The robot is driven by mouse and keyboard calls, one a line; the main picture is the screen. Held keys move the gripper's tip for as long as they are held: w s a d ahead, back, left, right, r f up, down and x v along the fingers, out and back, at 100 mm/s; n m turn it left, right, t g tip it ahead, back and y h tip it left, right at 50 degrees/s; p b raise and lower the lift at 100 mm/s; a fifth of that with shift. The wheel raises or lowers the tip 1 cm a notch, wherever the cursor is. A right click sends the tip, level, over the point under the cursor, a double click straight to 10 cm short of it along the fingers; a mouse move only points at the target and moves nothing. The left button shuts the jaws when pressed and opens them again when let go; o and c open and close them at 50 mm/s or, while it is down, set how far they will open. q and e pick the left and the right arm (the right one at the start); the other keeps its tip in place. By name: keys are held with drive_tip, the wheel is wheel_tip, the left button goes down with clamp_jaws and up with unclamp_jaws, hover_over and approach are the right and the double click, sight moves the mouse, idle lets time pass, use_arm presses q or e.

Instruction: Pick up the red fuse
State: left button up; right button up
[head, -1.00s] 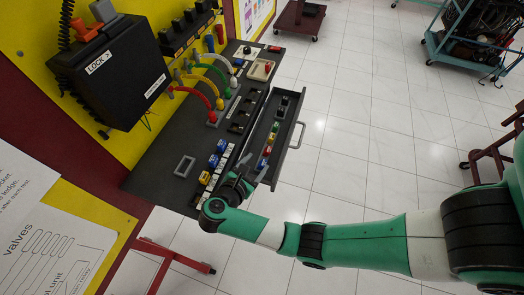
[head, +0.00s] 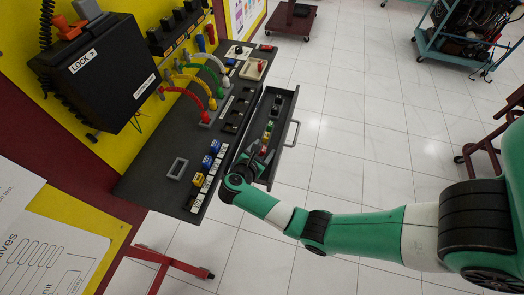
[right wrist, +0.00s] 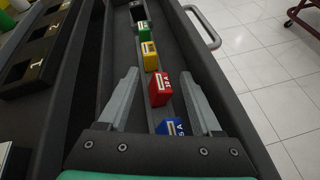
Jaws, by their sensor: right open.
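The red fuse (right wrist: 160,89) stands in the open drawer, in a row with other coloured fuses. In the right wrist view it lies between the two fingers of my right gripper (right wrist: 167,82), with space on both sides. The gripper is open and empty. In the head view my right gripper (head: 258,157) is over the near part of the drawer (head: 291,108), and the red fuse is hard to make out beside it. My left gripper is not in view.
A blue fuse (right wrist: 170,126) stands nearer than the red one, and a yellow fuse (right wrist: 150,56) and a green fuse (right wrist: 143,28) farther along. The drawer's handle (right wrist: 202,27) is on its right side. Numbered sockets (right wrist: 33,66) lie left of the drawer.

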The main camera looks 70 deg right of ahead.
clamp_jaws()
idle(0.4)
